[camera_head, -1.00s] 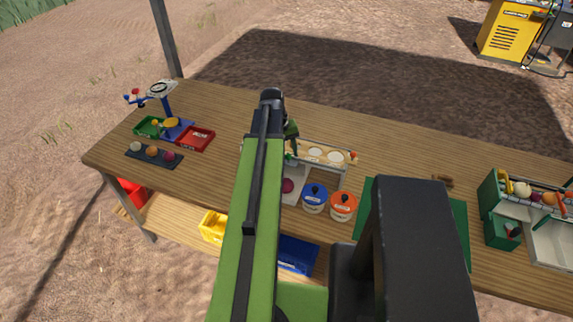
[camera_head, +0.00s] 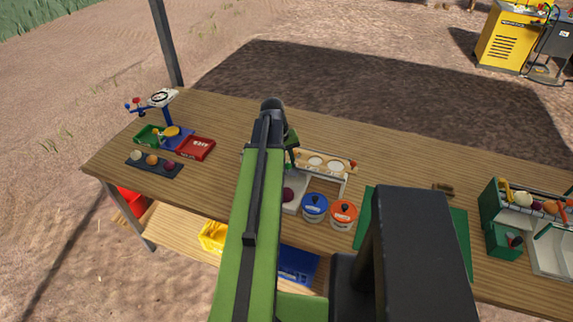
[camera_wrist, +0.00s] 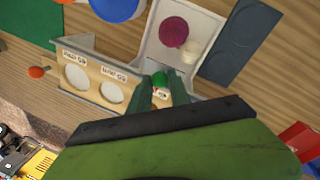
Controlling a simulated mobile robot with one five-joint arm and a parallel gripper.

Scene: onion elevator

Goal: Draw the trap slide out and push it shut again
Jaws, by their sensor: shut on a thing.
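A pale grading unit (camera_wrist: 112,71) with labelled round holes stands on the wooden bench; it also shows in the head view (camera_head: 347,178), partly behind my arm. A small green piece with a red and white mark (camera_wrist: 159,79), apparently the trap slide's handle, sits at its end. My gripper (camera_wrist: 160,88) is shut on this green piece, one finger on each side. In the head view my gripper is mostly hidden by my arm. A white tray (camera_wrist: 203,22) adjoins the unit and holds a dark red onion (camera_wrist: 173,31) and a pale onion (camera_wrist: 189,50). How far the slide is out cannot be told.
A blue-lidded pot (camera_head: 315,204) and an orange-lidded pot (camera_head: 343,211) stand close in front of the unit. A dark tray (camera_head: 153,165) and red bin (camera_head: 196,148) lie left. A green mat (camera_head: 459,225) and green crate (camera_head: 502,240) are right. Bench behind is clear.

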